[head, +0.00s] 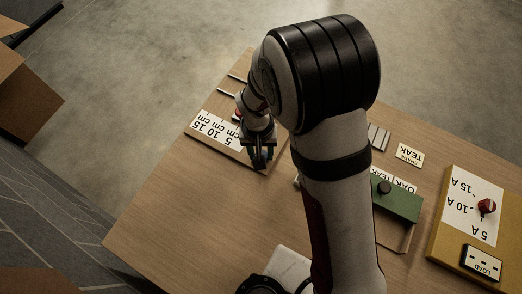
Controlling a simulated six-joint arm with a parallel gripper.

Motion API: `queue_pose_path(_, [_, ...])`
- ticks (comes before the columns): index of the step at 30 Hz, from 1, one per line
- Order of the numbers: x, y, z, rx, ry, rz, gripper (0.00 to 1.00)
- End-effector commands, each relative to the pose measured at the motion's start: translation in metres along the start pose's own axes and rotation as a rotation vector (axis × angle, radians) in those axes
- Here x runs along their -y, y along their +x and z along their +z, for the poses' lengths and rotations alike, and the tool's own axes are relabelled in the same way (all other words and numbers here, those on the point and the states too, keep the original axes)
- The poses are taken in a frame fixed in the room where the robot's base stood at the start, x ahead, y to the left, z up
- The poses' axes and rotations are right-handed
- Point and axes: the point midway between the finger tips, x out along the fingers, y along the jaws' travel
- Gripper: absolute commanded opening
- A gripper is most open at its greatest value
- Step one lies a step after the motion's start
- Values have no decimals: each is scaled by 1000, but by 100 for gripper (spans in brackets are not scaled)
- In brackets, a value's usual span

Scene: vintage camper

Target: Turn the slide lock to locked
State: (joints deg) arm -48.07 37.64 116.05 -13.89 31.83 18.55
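My gripper (261,160) points down over the near right end of a wooden board with a white scale strip (214,130) marked 5, 10 and 15 cm. The fingers look dark and greenish, and the gap between them is too small and shaded to judge. A small red part (237,115) shows at the scale, beside my gripper. I cannot pick out the slide lock for certain. It may be on this board, partly hidden by my gripper and arm. No locked or unlocked mark is readable.
Right of my arm are a green block with a black knob (384,187), OAK and TEAK labels, and a SHADE TEAK card (409,155). A yellow panel (448,212) with an amp dial, red knob and LOAD socket stands far right. The table's front left (190,230) is clear.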

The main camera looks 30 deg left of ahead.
Motion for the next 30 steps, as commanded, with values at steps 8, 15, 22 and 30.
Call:
queue_pose_path(8, [0,0,0,14,256,1,0])
queue_pose_path(15, [0,0,0,23,447,1,0])
queue_pose_path(22, [0,0,0,30,579,1,0])
queue_pose_path(30, [0,0,0,35,659,1,0])
